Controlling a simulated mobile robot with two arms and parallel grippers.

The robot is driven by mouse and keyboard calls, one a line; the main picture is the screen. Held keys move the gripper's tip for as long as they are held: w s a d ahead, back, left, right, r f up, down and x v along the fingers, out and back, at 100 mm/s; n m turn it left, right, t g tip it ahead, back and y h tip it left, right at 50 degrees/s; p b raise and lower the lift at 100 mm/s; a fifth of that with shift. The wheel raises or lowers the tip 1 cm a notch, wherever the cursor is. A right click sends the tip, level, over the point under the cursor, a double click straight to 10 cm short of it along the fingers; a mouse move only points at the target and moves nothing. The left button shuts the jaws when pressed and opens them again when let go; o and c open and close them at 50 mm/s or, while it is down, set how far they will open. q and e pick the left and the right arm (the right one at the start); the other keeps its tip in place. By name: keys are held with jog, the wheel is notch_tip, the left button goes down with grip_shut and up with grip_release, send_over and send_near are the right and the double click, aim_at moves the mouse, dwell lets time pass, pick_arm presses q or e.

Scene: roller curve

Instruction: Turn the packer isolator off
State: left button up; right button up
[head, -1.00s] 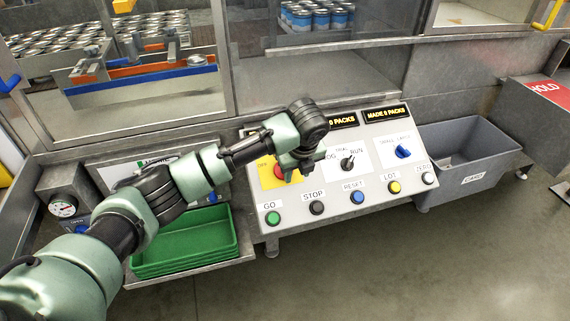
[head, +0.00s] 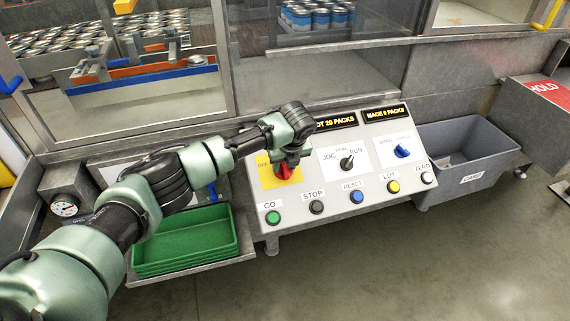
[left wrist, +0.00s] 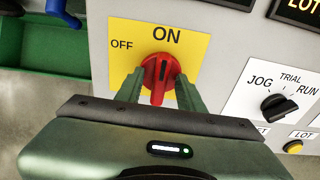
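The packer isolator is a red rotary knob (left wrist: 161,72) on a yellow plate (left wrist: 190,48) marked OFF at upper left and ON at top. Its dark pointer mark points up towards ON. In the head view the knob (head: 286,174) shows just below my left gripper (head: 288,163). In the left wrist view my left gripper (left wrist: 158,92) is open, with one finger on each side of the knob's lower handle. I cannot tell whether the fingers touch it. My right gripper is not in view.
The sloped panel (head: 335,205) also carries a JOG/TRIAL/RUN selector (head: 347,163), a blue knob (head: 402,151) and a row of buttons, with GO (head: 272,217) nearest below. Green trays (head: 185,243) stand left, a grey bin (head: 465,165) right.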

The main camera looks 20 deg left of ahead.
pick_arm(q)
grip_shut()
